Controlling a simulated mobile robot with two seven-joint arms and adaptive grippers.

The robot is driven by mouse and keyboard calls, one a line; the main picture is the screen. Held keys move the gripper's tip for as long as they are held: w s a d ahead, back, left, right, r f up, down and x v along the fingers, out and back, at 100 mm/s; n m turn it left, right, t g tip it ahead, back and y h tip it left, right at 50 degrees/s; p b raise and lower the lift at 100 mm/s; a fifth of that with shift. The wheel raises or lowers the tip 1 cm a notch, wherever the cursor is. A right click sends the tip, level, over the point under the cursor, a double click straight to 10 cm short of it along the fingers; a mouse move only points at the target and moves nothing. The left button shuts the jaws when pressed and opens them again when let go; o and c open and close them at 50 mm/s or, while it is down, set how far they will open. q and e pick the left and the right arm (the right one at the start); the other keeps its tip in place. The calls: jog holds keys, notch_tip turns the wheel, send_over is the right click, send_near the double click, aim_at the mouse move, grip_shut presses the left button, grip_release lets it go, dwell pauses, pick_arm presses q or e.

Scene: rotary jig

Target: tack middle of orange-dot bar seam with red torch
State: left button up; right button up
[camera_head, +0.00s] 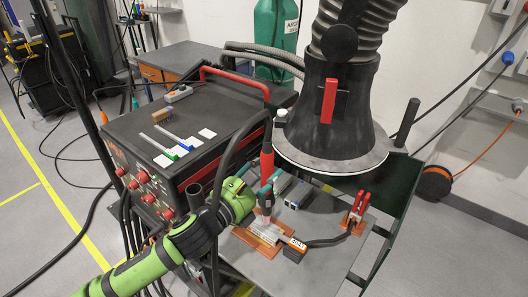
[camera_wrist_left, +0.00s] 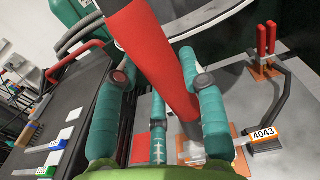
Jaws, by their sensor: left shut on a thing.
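The red torch (camera_head: 267,164) stands nearly upright over the work table, and its red handle crosses the left wrist view (camera_wrist_left: 160,50). My left gripper (camera_head: 266,190) is shut on the torch, with teal fingers on both sides of the handle. Below it, a copper-coloured plate (camera_head: 244,237) carries light metal bars (camera_head: 262,229). The torch's lower end is over these bars; I cannot tell whether the tip touches them. The orange dot and the seam cannot be made out, partly hidden by gripper and torch. My right gripper is not in view.
A block labelled 4043 (camera_head: 297,244) lies beside the bars. A red clamp (camera_head: 357,205) stands on the table's right side. A wide extraction hood (camera_head: 330,120) hangs close behind the torch. The black welding machine (camera_head: 150,150) stands left. Bare table lies at the front right.

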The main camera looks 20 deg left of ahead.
pick_arm(q)
jog(key=w+f+b, duration=0.1)
jog(key=w+a+f+b, duration=0.1)
jog(key=f+b, duration=0.1)
jog(key=shift+f, duration=0.1)
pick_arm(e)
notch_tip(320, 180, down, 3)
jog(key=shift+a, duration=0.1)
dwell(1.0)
pick_arm(q)
jog(key=shift+f, duration=0.2)
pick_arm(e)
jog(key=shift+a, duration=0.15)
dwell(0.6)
pick_arm(q)
jog(key=shift+f+b, duration=0.45)
jog(key=shift+f, duration=0.05)
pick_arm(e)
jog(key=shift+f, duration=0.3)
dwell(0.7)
pick_arm(q)
jog(key=shift+r+p, duration=0.2)
jog(key=shift+p, duration=0.3)
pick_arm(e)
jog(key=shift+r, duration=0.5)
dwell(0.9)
